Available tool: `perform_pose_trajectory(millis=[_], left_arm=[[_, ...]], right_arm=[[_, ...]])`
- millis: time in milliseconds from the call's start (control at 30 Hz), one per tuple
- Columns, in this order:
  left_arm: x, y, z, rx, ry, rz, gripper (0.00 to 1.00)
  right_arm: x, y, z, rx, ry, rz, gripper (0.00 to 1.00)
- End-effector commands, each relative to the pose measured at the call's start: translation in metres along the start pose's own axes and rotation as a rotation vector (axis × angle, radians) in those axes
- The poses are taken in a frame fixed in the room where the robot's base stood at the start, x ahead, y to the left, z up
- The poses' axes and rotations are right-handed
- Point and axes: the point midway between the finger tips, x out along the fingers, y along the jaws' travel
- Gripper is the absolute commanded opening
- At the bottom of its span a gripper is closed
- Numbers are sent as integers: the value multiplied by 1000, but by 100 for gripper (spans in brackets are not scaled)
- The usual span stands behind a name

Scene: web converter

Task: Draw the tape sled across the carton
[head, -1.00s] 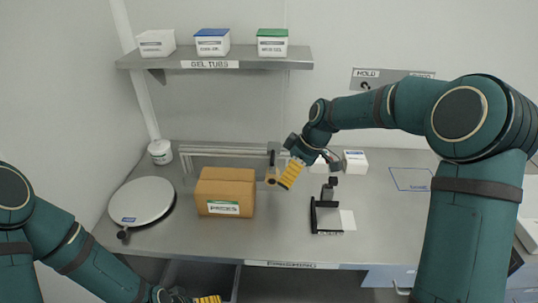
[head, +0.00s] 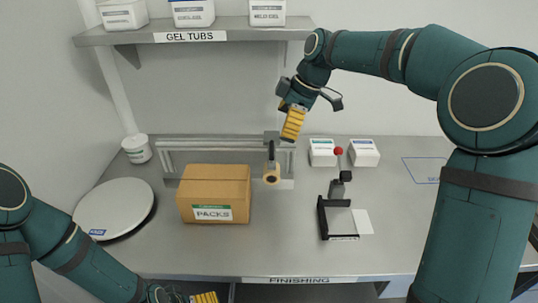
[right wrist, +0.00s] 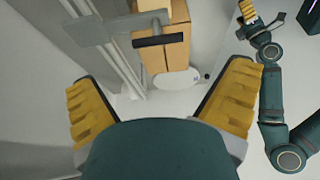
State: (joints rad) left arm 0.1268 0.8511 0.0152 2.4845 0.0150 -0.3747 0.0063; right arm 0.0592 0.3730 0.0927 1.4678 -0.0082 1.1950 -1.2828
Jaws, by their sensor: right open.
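The brown carton (head: 213,213), labelled PACKS, sits on the steel bench in the head view. The tape sled (head: 271,162), with a dark upright handle and a tan tape roll, is on the rail (head: 210,145) to the right of and behind the carton. In the right wrist view, the sled's dark handle bar (right wrist: 158,41) shows in front of the carton (right wrist: 176,58). My right gripper (head: 291,126) is open and empty, above the sled and apart from it. My left gripper (head: 205,298) is at the bottom edge, partly cut off; its jaws are unclear.
A round white scale (head: 115,208) stands left of the carton. A black stand (head: 322,218) with a red-tipped knob is on the right. Two white tubs (head: 363,155) stand behind it. A shelf (head: 260,36) with tubs hangs above. The bench front is clear.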

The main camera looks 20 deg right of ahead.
Motion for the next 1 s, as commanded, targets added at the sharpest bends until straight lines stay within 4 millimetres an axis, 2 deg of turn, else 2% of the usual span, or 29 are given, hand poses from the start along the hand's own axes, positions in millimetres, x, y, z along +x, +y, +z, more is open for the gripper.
perform_pose_trajectory(millis=[33, 200, 400, 500, 700, 933, 967, 1000], left_arm=[[3, -1, 1, 1, -1, 0, 100], [6, -2, 2, 2, -5, 1, 100], [9, -4, 4, 3, -9, 1, 100], [10, -4, 5, 3, -10, 1, 100], [11, -4, 5, 4, -11, 2, 100], [11, -4, 5, 3, -11, 1, 100], [11, -4, 5, 3, -11, 1, 100], [11, -4, 5, 3, -11, 1, 100]], right_arm=[[14, -1, 0, 0, -1, -5, 100], [48, -1, 1, 0, -2, -5, 100], [80, 0, 1, 1, -1, -3, 100], [90, 0, 1, 1, -1, -1, 100], [100, 0, 0, 1, -1, -1, 100], [100, 0, 0, 1, 0, -1, 100], [100, 0, 0, 1, 0, -1, 96], [100, 0, 0, 1, 0, -1, 82]])
